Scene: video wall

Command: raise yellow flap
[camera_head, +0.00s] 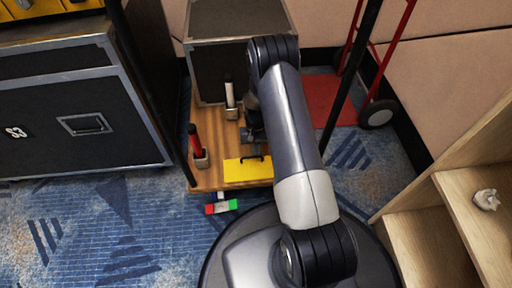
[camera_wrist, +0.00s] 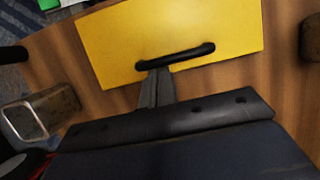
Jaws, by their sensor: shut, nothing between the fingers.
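The yellow flap (camera_head: 248,171) is a flat panel at the near edge of a wooden board, left of my arm in the head view. It fills the upper middle of the wrist view (camera_wrist: 170,40), with a black bar handle (camera_wrist: 176,56) along one edge. My gripper (camera_wrist: 155,75) is shut, and its fingertips are at the handle's left part; I cannot tell whether they touch it. In the head view my arm hides most of the gripper. The flap appears to lie flat on the board.
The wooden board (camera_head: 207,179) also carries a red-handled tool (camera_head: 195,139) and a white-handled one (camera_head: 229,94) in holders. A red-white-green piece (camera_head: 221,207) is at its near edge. Black cases stand left (camera_head: 80,115) and behind (camera_head: 210,55). A wooden shelf (camera_head: 460,210) is at right.

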